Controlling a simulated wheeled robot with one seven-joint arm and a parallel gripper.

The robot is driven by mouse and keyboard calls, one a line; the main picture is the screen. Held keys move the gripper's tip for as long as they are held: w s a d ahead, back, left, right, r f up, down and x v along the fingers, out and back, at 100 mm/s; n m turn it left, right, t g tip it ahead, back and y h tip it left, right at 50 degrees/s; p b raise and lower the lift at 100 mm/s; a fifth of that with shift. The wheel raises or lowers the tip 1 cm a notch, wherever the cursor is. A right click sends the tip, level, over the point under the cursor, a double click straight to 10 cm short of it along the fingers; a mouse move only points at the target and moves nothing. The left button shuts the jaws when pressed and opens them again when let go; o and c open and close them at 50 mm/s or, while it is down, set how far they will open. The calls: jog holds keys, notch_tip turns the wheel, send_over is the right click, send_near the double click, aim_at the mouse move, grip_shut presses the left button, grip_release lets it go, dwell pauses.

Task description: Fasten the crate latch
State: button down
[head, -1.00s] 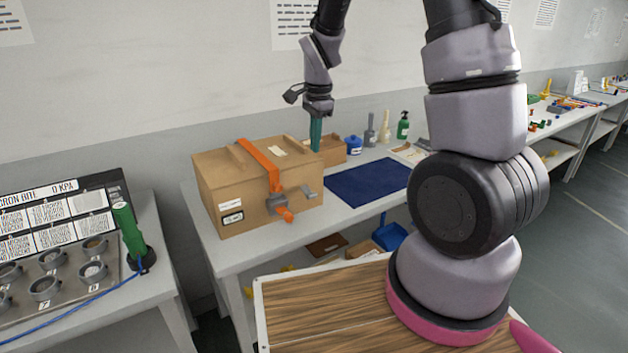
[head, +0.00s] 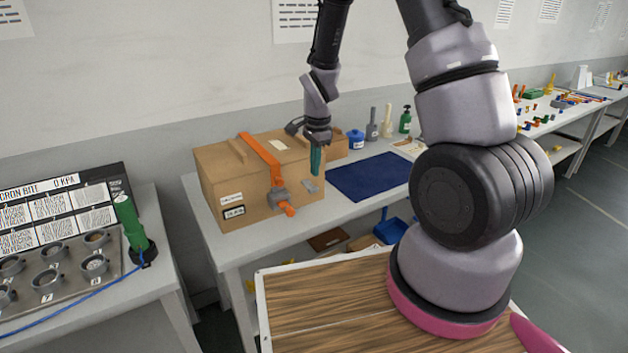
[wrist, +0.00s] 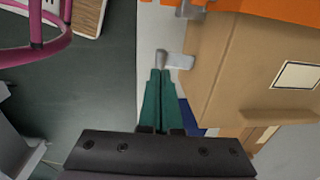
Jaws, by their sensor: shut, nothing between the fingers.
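A cardboard-brown crate (head: 216,178) stands on the grey table, its lid down. An orange strap (head: 260,155) runs over the lid to a grey buckle (head: 278,200) on the front face; an orange end pokes out below it. A small grey latch plate (head: 310,186) sticks out from the front face, right of the buckle. My gripper (head: 316,172) is shut and empty, its teal fingers pointing down just above this plate at the crate's right front. In the wrist view the fingertips (wrist: 159,73) are close to the plate (wrist: 180,61); contact is unclear.
A dark blue mat (head: 365,178) lies right of the crate. A small brown box (head: 335,148), a blue pot (head: 355,139) and several bottles stand behind. A separate bench at left holds a panel and a green handle (head: 130,225). The mat is clear.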

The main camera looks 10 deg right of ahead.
aim_at(313, 188)
jog(key=shift+w+a+f, duration=0.1)
jog(key=shift+w+f, duration=0.05)
jog(key=shift+f, duration=2.15)
